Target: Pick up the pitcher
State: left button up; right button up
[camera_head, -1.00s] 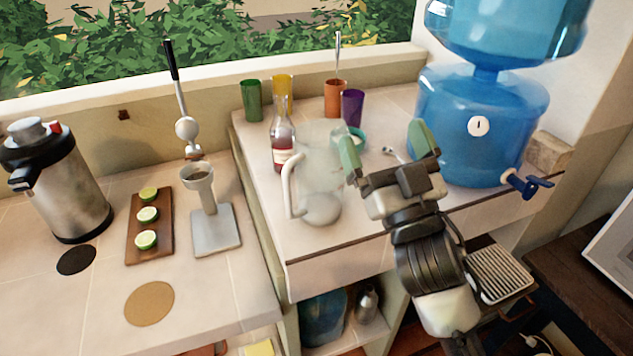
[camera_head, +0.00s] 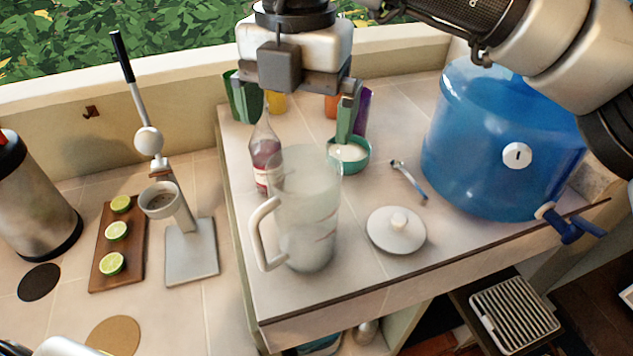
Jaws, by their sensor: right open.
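The clear, frosted pitcher (camera_head: 308,215) stands upright on the tiled counter, with its white handle (camera_head: 262,232) toward the left. A white round lid (camera_head: 396,230) with a knob lies on the counter to its right. My right gripper (camera_head: 296,118) points down above and behind the pitcher in the picture, its green-padded fingers spread and nothing between them. One finger overlaps the teal bowl (camera_head: 354,157) in the view; I cannot tell if they touch. A small white part at the bottom left may be my left arm; its gripper is not visible.
A bottle of dark red liquid (camera_head: 266,160) stands just behind the pitcher. Several coloured cups are partly hidden behind my gripper. A blue water dispenser (camera_head: 480,150) stands at the right. A lime board (camera_head: 118,245) and a hand press (camera_head: 190,250) are at the left.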

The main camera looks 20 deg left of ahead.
jog(key=p, duration=0.4)
send_near(302, 186)
jog(key=s+d+f, duration=0.2)
jog(key=s+f, duration=0.2)
jog(key=s, duration=0.1)
jog(key=shift+s+a+f, duration=0.1)
jog(key=shift+a+f, duration=0.1)
jog(key=shift+f, duration=0.2)
jog(key=shift+a+f+b, duration=0.1)
jog(key=shift+b, duration=0.2)
jog(key=shift+c, duration=1.6)
jog(key=c, duration=0.7)
pick_arm(q)
jog(key=s+r, duration=0.3)
jog(key=shift+r, duration=0.25)
jog(key=shift+w, duration=0.15)
